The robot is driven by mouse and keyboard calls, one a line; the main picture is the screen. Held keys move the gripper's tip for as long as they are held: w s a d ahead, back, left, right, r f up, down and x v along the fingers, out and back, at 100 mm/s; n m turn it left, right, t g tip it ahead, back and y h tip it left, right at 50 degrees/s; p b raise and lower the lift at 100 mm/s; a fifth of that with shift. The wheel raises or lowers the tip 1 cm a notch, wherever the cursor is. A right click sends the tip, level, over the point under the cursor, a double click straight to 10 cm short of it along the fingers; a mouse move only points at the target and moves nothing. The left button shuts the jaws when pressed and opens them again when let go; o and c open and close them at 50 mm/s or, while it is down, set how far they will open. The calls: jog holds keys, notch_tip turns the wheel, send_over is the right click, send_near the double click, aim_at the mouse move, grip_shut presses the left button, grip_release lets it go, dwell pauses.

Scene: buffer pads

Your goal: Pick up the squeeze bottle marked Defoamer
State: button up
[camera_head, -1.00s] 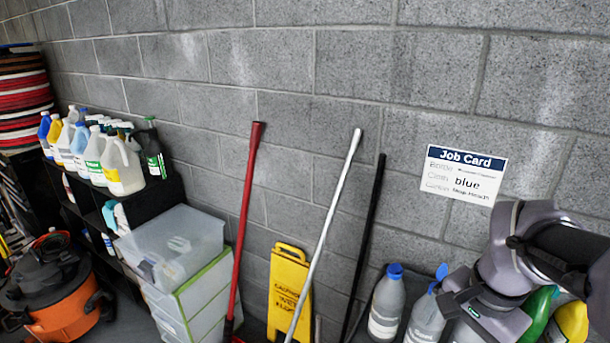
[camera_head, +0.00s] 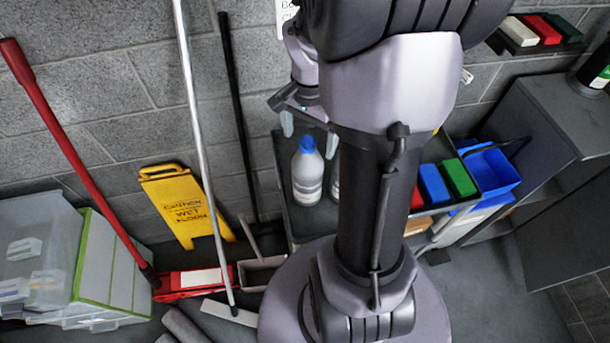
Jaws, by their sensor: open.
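A grey-white squeeze bottle with a blue cap (camera_head: 307,172) stands upright on a dark cart (camera_head: 312,225), left of my arm. Its label is too small to read, so I cannot tell whether it is the Defoamer. A second pale bottle (camera_head: 335,182) shows only as a sliver; my arm hides the rest. My gripper (camera_head: 309,132) is open and empty, its fingers pointing down near the blue-capped bottle's top. I cannot tell how far apart they are in depth. No marking reading Defoamer can be made out.
Blue, red and green pads (camera_head: 446,180) lie on the cart right of my arm, beside a blue bucket (camera_head: 490,172). A yellow caution sign (camera_head: 180,208), a red-handled mop (camera_head: 75,150) and clear bins (camera_head: 45,245) stand left. A dark cabinet (camera_head: 560,125) is right.

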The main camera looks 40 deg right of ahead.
aim_at(308, 154)
notch_tip(308, 154, down, 6)
jog(key=shift+a+f+b, duration=0.1)
jog(key=shift+f+b, duration=0.05)
jog(key=shift+b, duration=0.8)
grip_shut()
